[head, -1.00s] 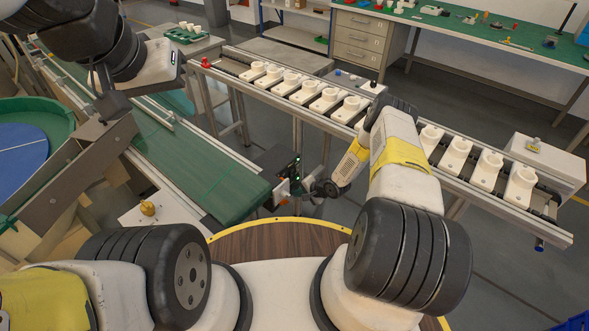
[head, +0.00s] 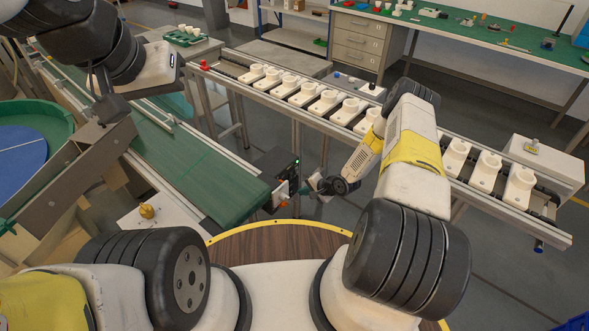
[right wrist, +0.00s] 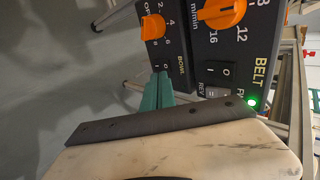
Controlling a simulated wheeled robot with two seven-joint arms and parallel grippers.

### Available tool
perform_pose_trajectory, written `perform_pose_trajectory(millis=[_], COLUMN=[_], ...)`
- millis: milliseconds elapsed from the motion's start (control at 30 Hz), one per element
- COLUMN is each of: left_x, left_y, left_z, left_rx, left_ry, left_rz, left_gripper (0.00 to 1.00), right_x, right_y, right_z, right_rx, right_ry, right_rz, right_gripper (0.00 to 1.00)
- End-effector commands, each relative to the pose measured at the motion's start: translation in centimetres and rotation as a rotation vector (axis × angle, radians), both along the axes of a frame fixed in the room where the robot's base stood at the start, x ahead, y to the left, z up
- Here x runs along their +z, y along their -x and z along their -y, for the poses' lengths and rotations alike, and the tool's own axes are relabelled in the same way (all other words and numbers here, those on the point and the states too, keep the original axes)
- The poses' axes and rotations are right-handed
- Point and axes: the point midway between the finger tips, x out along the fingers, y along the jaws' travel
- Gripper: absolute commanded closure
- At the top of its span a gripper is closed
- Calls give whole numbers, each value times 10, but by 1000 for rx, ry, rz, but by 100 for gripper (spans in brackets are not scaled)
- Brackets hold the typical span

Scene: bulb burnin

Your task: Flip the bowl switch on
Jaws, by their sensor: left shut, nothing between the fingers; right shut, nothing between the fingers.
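The bowl switch (right wrist: 161,70) is a small dark rocker marked 0 and I, beside the BOWL label and below an orange knob (right wrist: 153,27) in the right wrist view. My right gripper (right wrist: 158,86) has its green fingertips together, just below the rocker and overlapping its lower part; I cannot tell whether they touch. In the head view, my right gripper (head: 304,188) is beside the control box (head: 275,168). My left gripper (head: 110,106) is shut and empty at upper left, above the feeder chute, its fingertips hard to make out.
The belt switch (right wrist: 222,74) and a larger orange knob (right wrist: 221,12) are close to the right of the bowl controls. A green lamp (right wrist: 252,102) is lit. A green belt (head: 195,160) runs left of the box. A rail of white holders (head: 328,102) stands behind.

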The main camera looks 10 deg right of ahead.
Motion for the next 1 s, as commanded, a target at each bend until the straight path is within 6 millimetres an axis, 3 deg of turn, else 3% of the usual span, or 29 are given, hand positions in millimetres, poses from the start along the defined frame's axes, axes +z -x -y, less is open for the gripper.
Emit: perform_pose_trajectory(millis=[200, 567, 800, 1000], left_x=[0, 0, 0, 0], left_y=[0, 0, 0, 0], left_z=[0, 0, 0, 0], left_rx=[0, 0, 0, 0], left_ry=[0, 0, 0, 0], left_rz=[0, 0, 0, 0], left_gripper=[100, 100, 100, 100], right_x=[20, 23, 29, 29], right_y=[14, 16, 53, 56], right_z=[14, 16, 52, 55], right_rx=[0, 1, 0, 0], right_ry=[0, 0, 19, 19], right_rz=[0, 0, -17, -19], right_gripper=[100, 100, 100, 100])
